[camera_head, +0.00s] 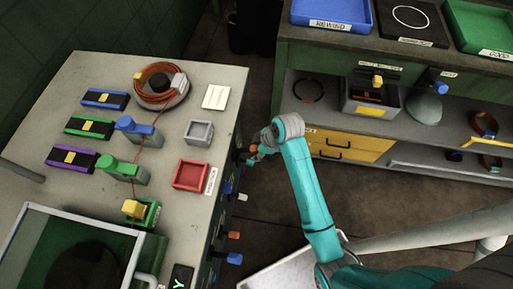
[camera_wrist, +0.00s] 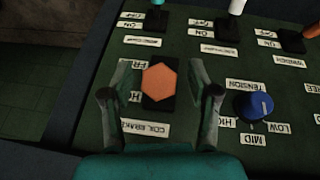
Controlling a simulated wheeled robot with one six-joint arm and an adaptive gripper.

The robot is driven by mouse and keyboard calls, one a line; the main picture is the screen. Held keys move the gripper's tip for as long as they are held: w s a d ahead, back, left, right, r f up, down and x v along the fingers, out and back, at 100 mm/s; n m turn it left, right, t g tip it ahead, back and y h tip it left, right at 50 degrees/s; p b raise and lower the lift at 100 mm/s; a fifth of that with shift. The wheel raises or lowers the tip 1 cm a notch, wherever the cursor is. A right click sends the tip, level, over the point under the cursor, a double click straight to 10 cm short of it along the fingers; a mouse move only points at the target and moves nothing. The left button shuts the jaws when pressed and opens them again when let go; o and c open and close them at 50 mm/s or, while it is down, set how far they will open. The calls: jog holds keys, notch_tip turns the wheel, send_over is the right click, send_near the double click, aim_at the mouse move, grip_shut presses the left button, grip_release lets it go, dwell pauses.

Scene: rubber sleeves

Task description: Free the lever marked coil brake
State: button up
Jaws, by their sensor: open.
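The coil brake lever shows end-on in the wrist view as an orange hexagonal cap (camera_wrist: 161,82) on a black base. A label reading COIL BRAKE (camera_wrist: 145,128) sits below it. Labels starting "FR" above and "H" below are partly hidden by my left finger. I cannot tell which setting the lever points to. My gripper (camera_wrist: 160,70) is open, with one finger on each side of the cap; contact is not clear. In the head view my gripper (camera_head: 252,156) is at the side of the workbench, and this lever is not clearly seen.
A blue TENSION knob (camera_wrist: 253,106) is just right of my right finger. Several ON/OFF switches line the panel's top, including a white one (camera_wrist: 237,6). The workbench (camera_head: 225,90) holds a cable coil (camera_head: 158,84), trays and clamps. A shelf unit (camera_head: 310,60) stands across the open floor.

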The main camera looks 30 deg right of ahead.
jog(key=shift+w+f, duration=0.1)
jog(key=shift+f, duration=0.15)
grip_shut()
notch_tip(320, 180, down, 9)
jog(key=t+y, duration=0.7)
jog(key=y, duration=0.2)
jog(key=shift+m, duration=0.4)
jog(key=shift+a+f, duration=0.15)
dwell(0.5)
